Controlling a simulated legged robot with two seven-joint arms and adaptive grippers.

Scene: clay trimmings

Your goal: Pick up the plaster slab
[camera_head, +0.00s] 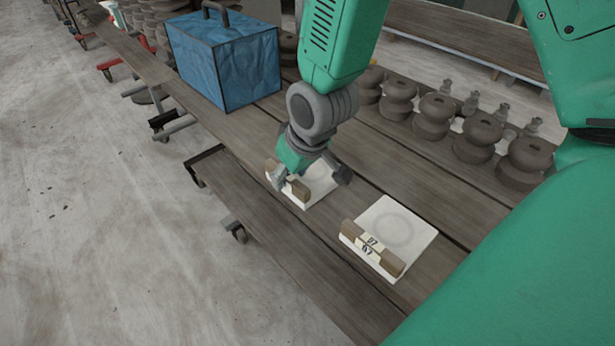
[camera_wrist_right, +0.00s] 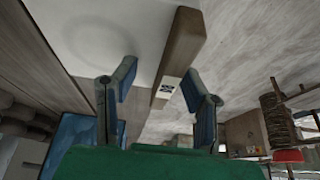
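Two pale plaster slabs lie flat on the wooden bench, each with a brown bar along its front edge. The nearer slab (camera_head: 408,226) has a label marked with figures on its bar (camera_head: 373,247). The farther slab (camera_head: 322,190) is partly hidden under my right gripper (camera_head: 311,177). In the right wrist view, my gripper's two fingers (camera_wrist_right: 159,88) stand apart, one on each side of the labelled part of a brown bar (camera_wrist_right: 182,50). Part of the pale slab (camera_wrist_right: 115,30) shows beside that bar. I cannot tell whether either finger touches it. My left gripper is not in view.
A blue box with a handle (camera_head: 225,60) stands on the bench behind the slabs. A row of dark rounded clay pieces (camera_head: 434,115) lines the bench's far side. A lower shelf (camera_head: 262,215) juts out in front, with open floor (camera_head: 90,220) at left.

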